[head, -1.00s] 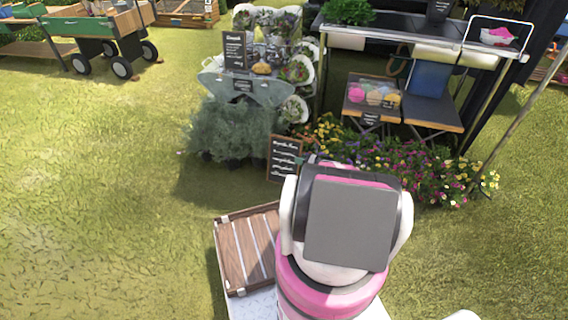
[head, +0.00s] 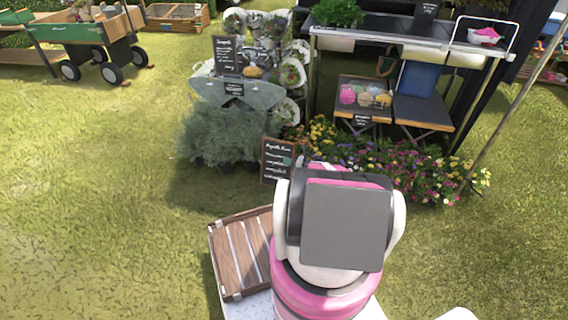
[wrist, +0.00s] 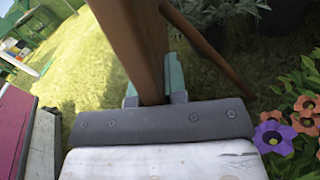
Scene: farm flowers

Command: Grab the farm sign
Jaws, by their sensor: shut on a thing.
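The farm sign (head: 277,160) is a small chalkboard with white writing in a brown wooden frame. In the head view it stands on the grass, leaning slightly, in front of the stall and left of the flowers. In the wrist view its wooden frame (wrist: 135,45) runs edge-on between the teal fingers of my gripper (wrist: 154,88). My gripper is shut on that frame. In the head view my arm hides most of the gripper and the ground just in front of it.
Flowers (head: 425,170) grow close to the right of the sign, also near my gripper in the wrist view (wrist: 272,138). A grey-green bush (head: 225,135) is behind left. A wooden slatted crate (head: 240,255) is beside my arm. Open grass lies left.

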